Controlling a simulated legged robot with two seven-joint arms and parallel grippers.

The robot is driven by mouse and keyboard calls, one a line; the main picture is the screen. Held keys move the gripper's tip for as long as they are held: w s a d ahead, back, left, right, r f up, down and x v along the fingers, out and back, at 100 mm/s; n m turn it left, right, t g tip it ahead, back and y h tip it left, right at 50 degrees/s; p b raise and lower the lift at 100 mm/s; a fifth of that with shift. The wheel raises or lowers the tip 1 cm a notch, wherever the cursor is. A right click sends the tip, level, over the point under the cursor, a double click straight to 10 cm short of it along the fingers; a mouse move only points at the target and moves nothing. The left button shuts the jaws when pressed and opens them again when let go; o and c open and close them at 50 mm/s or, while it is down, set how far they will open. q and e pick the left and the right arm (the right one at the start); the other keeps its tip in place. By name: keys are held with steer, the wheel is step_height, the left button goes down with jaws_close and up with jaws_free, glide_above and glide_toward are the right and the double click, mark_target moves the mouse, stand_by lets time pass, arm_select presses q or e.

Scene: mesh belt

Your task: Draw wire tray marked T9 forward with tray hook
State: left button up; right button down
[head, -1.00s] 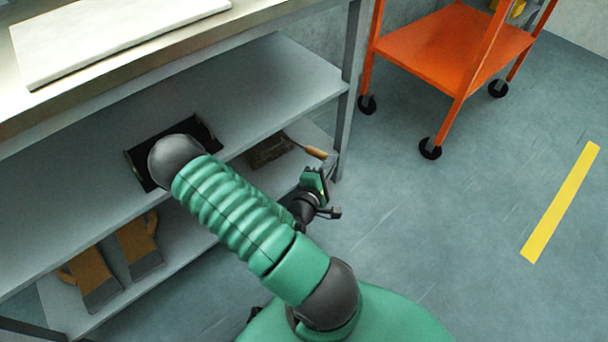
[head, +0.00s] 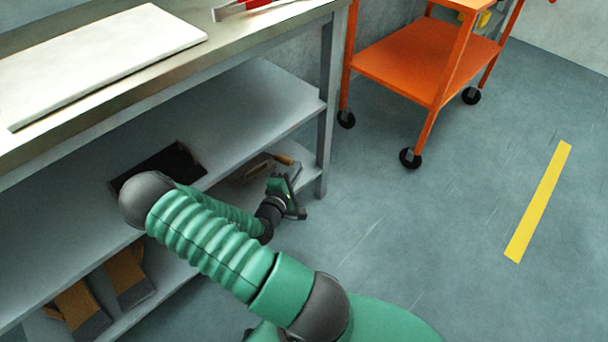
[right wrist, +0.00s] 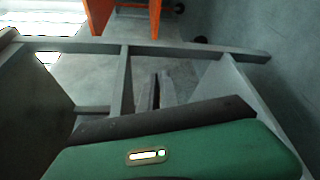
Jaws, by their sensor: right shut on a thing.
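My right gripper (head: 293,201) is low beside the shelf unit's near right leg, in front of the lower shelf's right end. In the right wrist view its pale fingers (right wrist: 158,92) are close together on a thin dark thing (right wrist: 156,91). Too little of it shows to tell whether it is the tray hook. I cannot make out a wire tray or a T9 mark in either view. My left gripper is not in view.
A dark square item (head: 187,165) lies on the middle shelf (head: 245,100), partly behind my arm. Gloves (head: 128,275) and a wooden-handled tool (head: 284,159) are on the lower shelf. A white slab (head: 100,60) lies on top. An orange cart (head: 415,65) stands beyond open floor.

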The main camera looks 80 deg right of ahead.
mark_target(290, 161)
steer(key=w+d, duration=0.1)
steer(key=w, duration=0.1)
steer(key=shift+w+d, duration=0.35)
steer(key=shift+w, duration=0.05)
step_height(290, 161, down, 8)
steer(key=b, duration=0.5)
steer(key=shift+f, duration=0.2)
steer(key=shift+s, duration=0.1)
steer(key=shift+s+a+p, duration=0.8)
steer(key=shift+s+a, duration=3)
steer(key=shift+s, duration=2.3)
steer(key=shift+w+d, duration=0.5)
steer(key=shift+w, duration=0.3)
steer(key=shift+w+d, duration=0.45)
steer(key=shift+w, duration=0.3)
steer(key=shift+w+d, duration=0.5)
steer(key=shift+w, duration=0.3)
steer(key=shift+r, duration=0.1)
